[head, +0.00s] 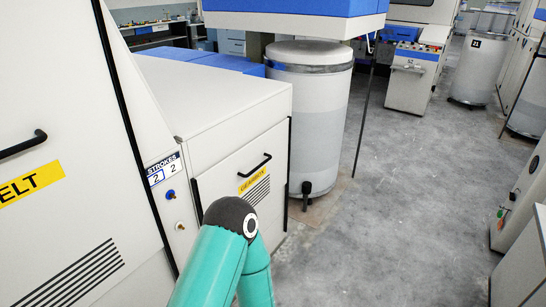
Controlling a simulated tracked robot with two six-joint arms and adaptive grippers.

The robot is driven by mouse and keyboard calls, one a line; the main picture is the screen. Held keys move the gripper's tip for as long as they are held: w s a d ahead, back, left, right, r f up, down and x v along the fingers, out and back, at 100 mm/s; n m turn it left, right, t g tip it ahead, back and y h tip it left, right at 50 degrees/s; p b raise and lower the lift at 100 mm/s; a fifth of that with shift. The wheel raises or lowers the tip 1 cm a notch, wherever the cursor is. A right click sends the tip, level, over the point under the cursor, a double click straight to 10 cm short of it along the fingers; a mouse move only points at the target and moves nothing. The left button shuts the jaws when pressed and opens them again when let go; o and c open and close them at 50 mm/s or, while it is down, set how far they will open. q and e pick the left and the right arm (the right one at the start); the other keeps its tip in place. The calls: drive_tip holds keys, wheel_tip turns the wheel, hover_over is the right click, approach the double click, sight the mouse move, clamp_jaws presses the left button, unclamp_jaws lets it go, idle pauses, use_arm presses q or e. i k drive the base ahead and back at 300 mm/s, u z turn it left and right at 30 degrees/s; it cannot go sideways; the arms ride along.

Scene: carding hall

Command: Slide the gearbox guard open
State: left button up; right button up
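The gearbox guard (225,172) is a pale panel on the front of the low white cabinet in the middle of the head view. It has a black bar handle (254,165), a yellow GEARBOX label (252,181) and dark vent slots. The guard appears shut, lying flush with the cabinet front. A teal arm link of mine with a dark joint rises from the bottom and hides the guard's lower part. Neither gripper is in view. I cannot tell which arm this is.
A tall cabinet with a yellow ELT label (30,183) stands at the left. Beside the guard are a STROKES counter (163,170) and a blue button (170,194). A large grey can (312,120) stands behind the cabinet.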

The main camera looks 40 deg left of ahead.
sight(257, 183)
drive_tip(key=z, duration=0.1)
drive_tip(key=i, duration=1.5)
drive_tip(key=u, duration=2.5)
drive_tip(key=i, duration=0.55)
drive_tip(key=z, duration=0.15)
drive_tip(key=k, duration=0.5)
drive_tip(key=u, duration=0.25)
drive_tip(key=i, duration=0.4)
